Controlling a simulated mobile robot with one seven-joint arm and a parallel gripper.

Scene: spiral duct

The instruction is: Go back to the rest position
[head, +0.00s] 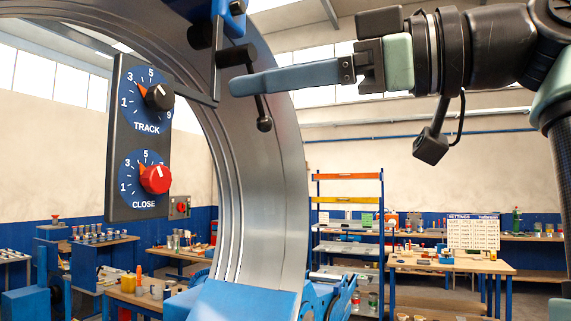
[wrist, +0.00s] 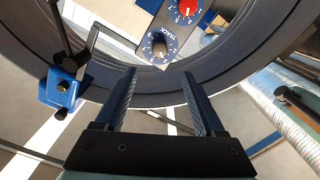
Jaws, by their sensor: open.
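My gripper (head: 234,86) is at the upper middle of the head view, its blue fingers pointing left. In the wrist view my gripper (wrist: 158,74) has its two fingers spread apart with nothing between them. The dark dial panel (head: 118,207) hangs to the left of the fingertips in the head view. It carries a black TRACK knob (head: 160,97) above a red CLOSE knob (head: 155,179). In the wrist view the TRACK knob (wrist: 159,50) shows beyond the fingertips, with the red knob (wrist: 188,8) farther off. The fingers look clear of both knobs.
A large ribbed metal ring (head: 285,190) stands behind the gripper. A black bracket with a handle (head: 237,56) and a hanging lever (head: 264,124) are close to the fingers. A blue block (wrist: 62,88) shows at left in the wrist view. Shelves (head: 347,177) and workbenches (head: 450,262) stand well behind.

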